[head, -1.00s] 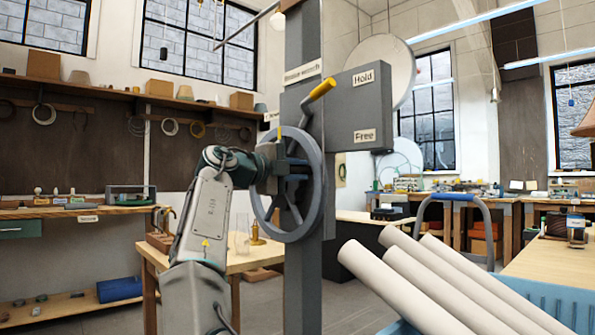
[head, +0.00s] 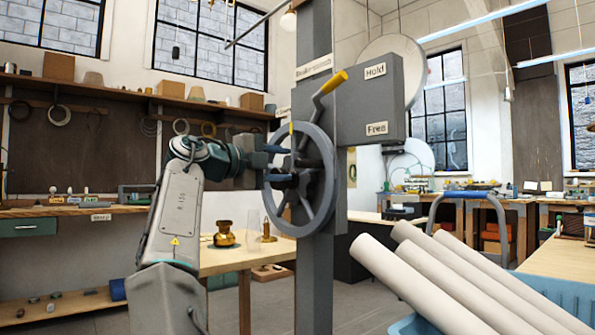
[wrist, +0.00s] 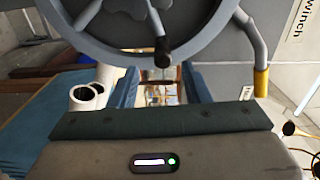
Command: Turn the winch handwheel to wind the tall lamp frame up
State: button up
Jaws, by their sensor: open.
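The grey spoked winch handwheel (head: 329,201) stands upright on the left side of a dark grey post (head: 312,275). It also fills the top of the wrist view (wrist: 110,48), with a dark knob-ended part (wrist: 162,52) hanging toward the finger gap. My gripper (head: 276,163) is open at the wheel's left side, its blue fingers reaching toward the spokes. Nothing shows clasped between the fingers in the wrist view (wrist: 160,88); I cannot tell whether they touch the wheel. A yellow-gripped lever (head: 331,84) slants up right above the wheel. I cannot identify the tall lamp frame.
A grey box (head: 352,107) beside the lever has "Hold" above and "Free" below. A wooden bench (head: 225,262) with brass pieces stands behind my arm. Pale rolls (head: 420,285) in a blue bin (head: 572,298) occupy the lower right.

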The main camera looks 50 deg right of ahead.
jog(key=a, duration=0.5)
jog(key=shift+w+a, duration=0.3)
jog(key=shift+w, duration=0.05)
jog(key=shift+a, duration=0.1)
